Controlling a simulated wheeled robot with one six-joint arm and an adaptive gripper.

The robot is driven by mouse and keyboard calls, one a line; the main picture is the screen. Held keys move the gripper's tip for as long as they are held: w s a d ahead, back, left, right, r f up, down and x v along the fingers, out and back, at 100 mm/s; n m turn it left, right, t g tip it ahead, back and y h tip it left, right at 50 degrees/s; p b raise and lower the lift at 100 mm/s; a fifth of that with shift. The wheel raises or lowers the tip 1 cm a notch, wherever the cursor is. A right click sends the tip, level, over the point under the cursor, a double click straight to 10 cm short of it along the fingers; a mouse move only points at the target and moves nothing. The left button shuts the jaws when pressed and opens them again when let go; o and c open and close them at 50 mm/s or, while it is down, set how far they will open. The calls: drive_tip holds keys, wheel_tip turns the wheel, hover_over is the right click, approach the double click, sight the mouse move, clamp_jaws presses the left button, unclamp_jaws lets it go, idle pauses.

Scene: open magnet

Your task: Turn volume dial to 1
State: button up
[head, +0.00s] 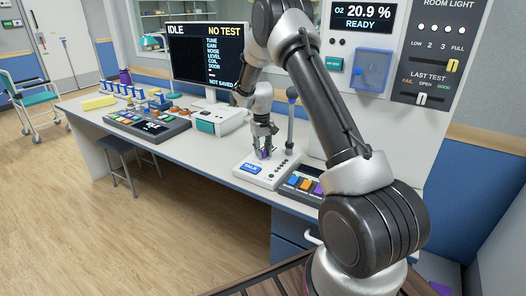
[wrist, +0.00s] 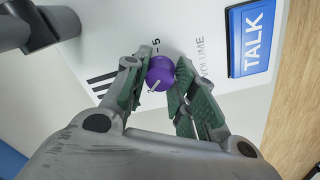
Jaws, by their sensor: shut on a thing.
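The purple volume dial (wrist: 161,71) sits on a white intercom panel (wrist: 205,18), between the pads of my gripper (wrist: 160,66) in the wrist view. The gripper is shut on the dial, with one finger on each side. A white pointer line on the dial points to the lower left in the wrist view. A "5" and the word "VOLUME" are printed by it; the other numbers are hidden or too small to read. In the head view my gripper (head: 265,150) is down on the white intercom box (head: 270,183), and the dial (head: 263,155) shows between the fingers.
A blue TALK button (wrist: 249,38) is beside the dial. A grey microphone post (head: 291,118) rises just behind the intercom box. A panel with coloured buttons (head: 302,186) is to its right. The grey desk (head: 215,155) has free room to the left of the box.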

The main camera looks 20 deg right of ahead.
sight(263, 152)
drive_tip(key=n, duration=0.5)
drive_tip(key=shift+n, duration=0.3)
drive_tip(key=n, duration=0.5)
idle(0.4)
drive_tip(key=o, duration=1)
drive_tip(key=shift+r, duration=0.1)
drive_tip(key=r, duration=1.2)
drive_tip(key=shift+s+a, duration=0.1)
drive_tip(key=shift+s, duration=0.1)
